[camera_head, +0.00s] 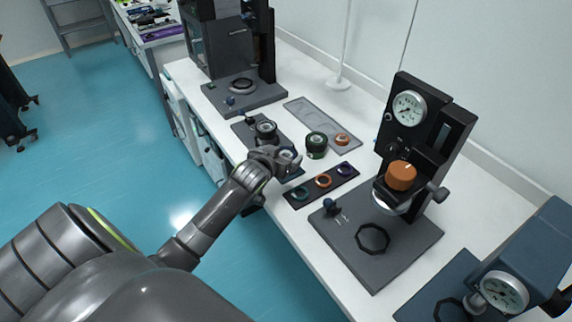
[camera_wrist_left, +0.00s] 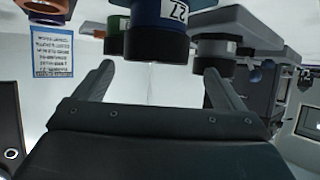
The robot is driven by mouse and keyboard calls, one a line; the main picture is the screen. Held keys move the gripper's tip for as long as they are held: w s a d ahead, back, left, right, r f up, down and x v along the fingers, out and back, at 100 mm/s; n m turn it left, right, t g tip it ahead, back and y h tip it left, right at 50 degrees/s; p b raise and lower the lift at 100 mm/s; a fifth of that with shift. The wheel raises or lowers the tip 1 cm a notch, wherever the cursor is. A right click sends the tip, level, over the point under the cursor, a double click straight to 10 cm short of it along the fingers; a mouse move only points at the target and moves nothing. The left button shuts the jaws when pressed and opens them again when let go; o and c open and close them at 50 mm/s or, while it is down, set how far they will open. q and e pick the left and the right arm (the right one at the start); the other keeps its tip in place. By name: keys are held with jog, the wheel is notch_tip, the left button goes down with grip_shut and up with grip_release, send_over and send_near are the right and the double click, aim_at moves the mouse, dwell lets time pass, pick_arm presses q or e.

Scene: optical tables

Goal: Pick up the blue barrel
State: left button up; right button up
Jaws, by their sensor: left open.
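The blue barrel (camera_wrist_left: 158,14) has a white label reading 27 and a black end. In the left wrist view it appears at top centre, just beyond the fingers, partly cut off by the frame. In the head view, a round pale-topped barrel, apparently the same one, shows at my left gripper (camera_head: 285,161), partly hidden by the fingers. My left gripper is open, with its fingertips to either side of the barrel in the left wrist view (camera_wrist_left: 159,70). I cannot tell whether they touch it. My right gripper is not in view.
A green-banded barrel (camera_head: 316,146) and a dark barrel (camera_head: 265,131) stand close by. A black strip with several rings (camera_head: 323,181) lies nearer. The white bench (camera_head: 268,209) has a front edge below my arm.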

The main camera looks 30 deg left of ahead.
aim_at(286, 154)
pick_arm(q)
jog(key=shift+d+f+p+x, duration=0.15)
jog(key=shift+p+x, duration=0.1)
jog(key=shift+x, duration=0.75)
jog(key=shift+d+f+p+x, duration=0.1)
jog(key=shift+d+p+x, duration=0.1)
jog(key=shift+x, duration=1.55)
jog(key=shift+s, duration=0.1)
jog(key=c, duration=0.9)
jog(key=shift+c, duration=1.2)
jog(key=shift+a+r, duration=0.1)
